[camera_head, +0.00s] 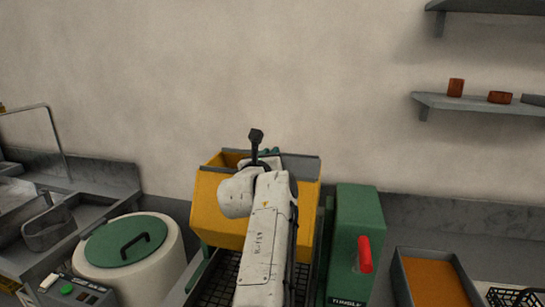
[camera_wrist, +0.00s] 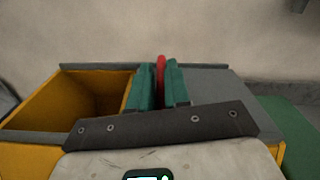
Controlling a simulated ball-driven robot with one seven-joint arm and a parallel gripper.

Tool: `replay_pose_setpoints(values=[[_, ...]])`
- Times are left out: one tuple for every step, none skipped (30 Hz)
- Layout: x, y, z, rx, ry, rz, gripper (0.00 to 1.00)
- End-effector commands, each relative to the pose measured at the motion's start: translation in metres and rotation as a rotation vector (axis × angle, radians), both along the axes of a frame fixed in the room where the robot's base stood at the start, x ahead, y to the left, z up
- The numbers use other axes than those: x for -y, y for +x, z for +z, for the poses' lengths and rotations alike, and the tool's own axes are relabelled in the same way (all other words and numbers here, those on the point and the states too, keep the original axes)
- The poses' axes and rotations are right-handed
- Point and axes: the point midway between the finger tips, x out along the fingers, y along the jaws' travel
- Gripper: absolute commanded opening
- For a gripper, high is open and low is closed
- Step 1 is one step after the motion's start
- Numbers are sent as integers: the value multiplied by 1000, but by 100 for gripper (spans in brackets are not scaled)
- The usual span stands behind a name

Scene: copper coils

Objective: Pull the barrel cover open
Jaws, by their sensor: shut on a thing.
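The cover's right edge also shows in the head view (camera_head: 302,168). My gripper (camera_wrist: 157,85) has green fingers on either side of a red handle (camera_wrist: 161,72) at the cover's left side, and is shut on it. In the head view my arm hides the handle and most of the fingers.
A green machine with a red lever (camera_head: 365,254) stands right of the barrel. A white drum with a green lid (camera_head: 110,240) stands at left, beside a control box (camera_head: 75,291). An orange-bottomed tray (camera_head: 435,280) is at right. Wall shelves (camera_head: 480,103) are at upper right.

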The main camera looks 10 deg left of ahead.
Motion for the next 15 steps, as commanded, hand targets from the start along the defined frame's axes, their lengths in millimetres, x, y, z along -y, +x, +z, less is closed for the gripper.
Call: replay_pose_setpoints(values=[[0,0,0,-1,-2,0,0],[0,0,0,-1,-2,0,0],[0,0,0,-1,-2,0,0],[0,0,0,-1,-2,0,0],[0,0,0,-1,-2,0,0],[0,0,0,0,-2,0,0],[0,0,0,0,-2,0,19],[0,0,0,0,-2,0,22],[0,0,0,0,-2,1,26],[0,0,0,0,-2,1,28],[0,0,0,0,-2,1,31],[0,0,0,0,-2,1,35],[0,0,0,0,-2,1,38],[0,0,0,0,-1,1,38],[0,0,0,0,-1,1,38]])
